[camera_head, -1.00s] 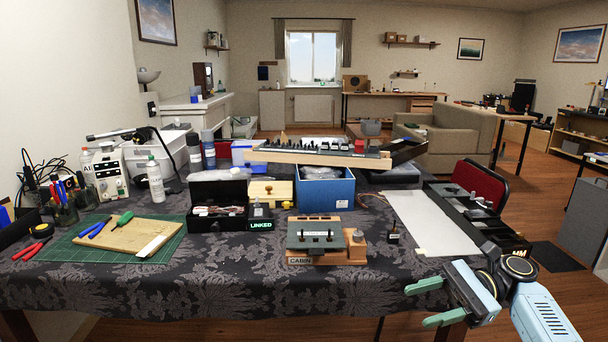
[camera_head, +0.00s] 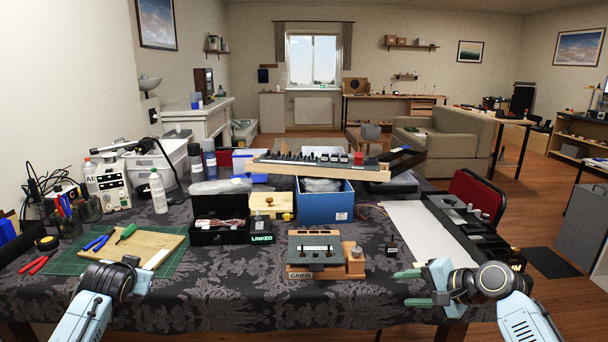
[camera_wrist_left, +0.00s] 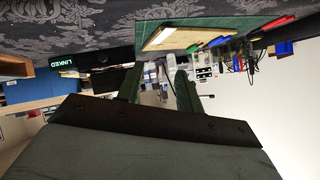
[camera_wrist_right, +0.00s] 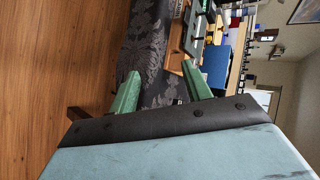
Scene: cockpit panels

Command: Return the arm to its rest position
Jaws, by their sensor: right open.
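My right gripper (camera_head: 404,288) is at the front right edge of the table in the head view, its green fingers pointing left. The fingers are apart with nothing between them, as the right wrist view (camera_wrist_right: 160,70) also shows. My left arm comes in at the lower left of the head view, its wrist in front of the cutting mat; its fingers are mostly hidden there. In the left wrist view my left gripper (camera_wrist_left: 160,72) has its two green fingers apart and empty. Neither gripper touches an object.
A wooden panel block labelled CABIN (camera_head: 317,252) stands at the table's front middle. A green cutting mat (camera_head: 70,262) with a wooden board (camera_head: 150,243) lies at left. A black box (camera_head: 220,205), blue box (camera_head: 325,205) and long switch panel (camera_head: 320,168) stand behind.

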